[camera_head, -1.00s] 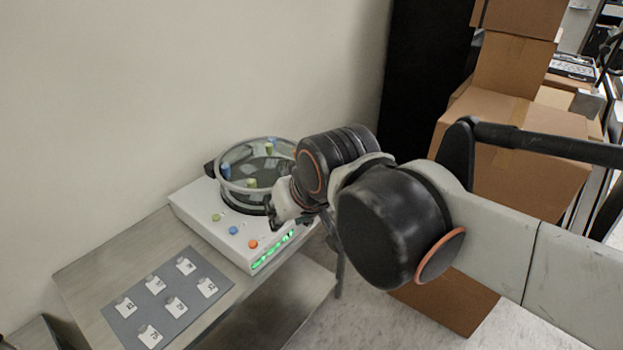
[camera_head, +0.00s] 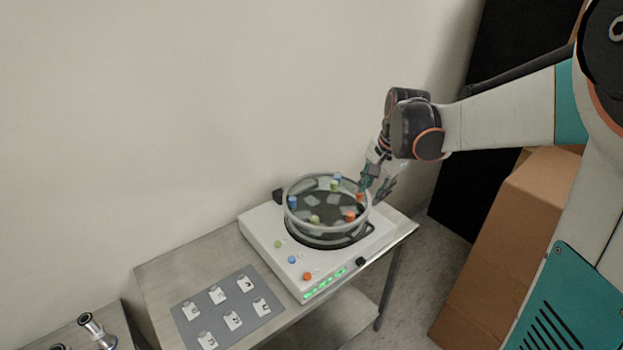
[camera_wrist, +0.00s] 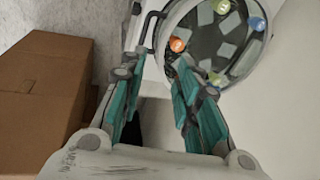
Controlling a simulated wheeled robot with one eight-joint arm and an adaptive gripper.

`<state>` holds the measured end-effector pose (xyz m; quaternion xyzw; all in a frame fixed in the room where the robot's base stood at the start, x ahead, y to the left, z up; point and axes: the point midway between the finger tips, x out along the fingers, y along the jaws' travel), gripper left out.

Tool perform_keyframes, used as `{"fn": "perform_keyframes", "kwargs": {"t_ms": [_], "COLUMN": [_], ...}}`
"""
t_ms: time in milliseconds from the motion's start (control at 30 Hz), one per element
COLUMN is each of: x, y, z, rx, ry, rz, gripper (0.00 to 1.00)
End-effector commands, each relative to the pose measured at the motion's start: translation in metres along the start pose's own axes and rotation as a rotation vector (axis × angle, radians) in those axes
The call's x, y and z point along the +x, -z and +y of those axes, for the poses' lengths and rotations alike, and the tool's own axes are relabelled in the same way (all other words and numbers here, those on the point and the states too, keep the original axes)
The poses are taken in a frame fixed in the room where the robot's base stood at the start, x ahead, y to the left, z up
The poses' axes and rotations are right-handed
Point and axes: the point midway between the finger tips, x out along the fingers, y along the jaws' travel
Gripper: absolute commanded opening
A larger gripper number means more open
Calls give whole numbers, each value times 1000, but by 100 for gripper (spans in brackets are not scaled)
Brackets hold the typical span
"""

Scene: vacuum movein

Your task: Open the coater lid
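The coater is a white box (camera_head: 265,232) with a round chamber under a clear, rimmed lid (camera_head: 328,238). The lid lies down over the chamber, and it also shows at the top of the wrist view (camera_wrist: 262,45). A dark bent handle (camera_wrist: 150,28) stands at the lid's edge in the wrist view. My gripper (camera_head: 373,193) is at the lid's right side, pointing down. In the wrist view my gripper (camera_wrist: 157,68) has its two teal fingers spread apart with nothing held. The handle appears ahead of the fingertips, in line with the gap. Whether a finger touches the lid is unclear.
Orange, green and blue pieces show within the lid's circle. A grey mat (camera_head: 228,310) with several small pale chips lies on the metal table (camera_head: 185,270). Coloured buttons line the coater's front. A cardboard box (camera_head: 500,255) stands at right. A wall is behind.

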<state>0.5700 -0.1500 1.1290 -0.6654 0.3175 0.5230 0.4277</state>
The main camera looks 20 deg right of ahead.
Motion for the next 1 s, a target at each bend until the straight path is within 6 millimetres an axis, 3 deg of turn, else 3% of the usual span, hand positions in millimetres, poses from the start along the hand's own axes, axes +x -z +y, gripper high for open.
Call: {"fn": "perform_keyframes", "kwargs": {"t_ms": [100,200,367,800,1000], "x": [17,23,38,121,148], "y": [10,11,10,5,2], "z": [21,28,30,35,37], "rx": [93,124,128,127,125], "ry": [-48,-66,-69,-68,-67], "rz": [-45,-62,-65,-64,-64], "gripper": [30,30,30,30,30]}}
